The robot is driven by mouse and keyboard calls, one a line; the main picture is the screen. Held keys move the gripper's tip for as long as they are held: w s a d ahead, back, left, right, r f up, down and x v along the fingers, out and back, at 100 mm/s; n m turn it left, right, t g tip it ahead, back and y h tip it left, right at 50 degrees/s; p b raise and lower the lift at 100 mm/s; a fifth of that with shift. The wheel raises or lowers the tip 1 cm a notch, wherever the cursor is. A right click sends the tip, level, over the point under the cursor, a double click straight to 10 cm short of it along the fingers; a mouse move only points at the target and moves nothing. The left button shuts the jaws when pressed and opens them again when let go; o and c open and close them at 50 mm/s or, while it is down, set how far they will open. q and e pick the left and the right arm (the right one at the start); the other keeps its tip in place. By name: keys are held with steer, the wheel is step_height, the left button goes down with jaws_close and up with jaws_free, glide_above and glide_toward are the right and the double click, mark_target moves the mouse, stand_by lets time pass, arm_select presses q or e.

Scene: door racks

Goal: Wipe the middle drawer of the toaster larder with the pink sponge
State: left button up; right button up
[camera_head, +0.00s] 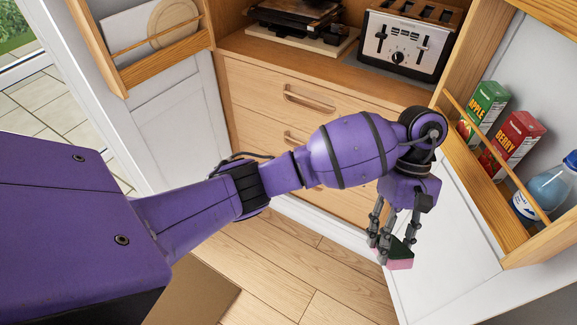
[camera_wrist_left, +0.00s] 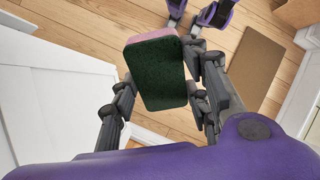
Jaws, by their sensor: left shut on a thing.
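My left gripper (camera_head: 388,240) is shut on the pink sponge (camera_head: 399,262) in front of the right door of the larder. In the left wrist view the sponge (camera_wrist_left: 157,72) shows its dark green face, with a pink edge at the top. The fingers of my left gripper (camera_wrist_left: 158,92) stand on both sides of it. The larder's wooden drawers (camera_head: 255,82) are closed. My left arm crosses in front of them and hides much of the middle drawer, whose handle (camera_head: 295,140) partly shows. The toaster (camera_head: 405,45) stands on the shelf above. My right gripper is not in view.
Both larder doors stand open. The right door rack (camera_head: 505,235) holds a green carton (camera_head: 484,108), a red carton (camera_head: 512,142) and a blue bottle (camera_head: 552,188). The left door rack (camera_head: 165,60) holds a round board (camera_head: 173,22). A brown mat (camera_head: 200,295) lies on the wooden floor.

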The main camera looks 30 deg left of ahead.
arm_select(q)
steer(key=w+a+r+n+t+h+b, duration=0.1)
steer(key=w+r+n+t+h, duration=0.25)
steer(key=w+n, duration=0.4)
steer(key=w+a+r+n+t+h+b, duration=0.1)
steer(key=w+r+n+t+h, duration=0.1)
steer(key=w+n+t+h, duration=0.45)
steer(key=w+a+f+n+t+y, duration=0.2)
steer(key=w+a+n+t+y, duration=0.1)
steer(key=a, duration=0.4)
steer(key=w+a+f+n+t+y+b, duration=0.1)
steer(key=w+a+f+n+t+y, duration=0.2)
steer(key=a+n+t, duration=0.3)
steer(key=w+a+f+n+t+y, duration=0.3)
steer(key=a+n+t+y, duration=0.1)
steer(key=a+n, duration=0.3)
steer(key=shift+a+t+y, duration=0.4)
steer(key=shift+a+t, duration=0.1)
steer(key=shift+a, duration=0.2)
steer(key=shift+w+d, duration=0.1)
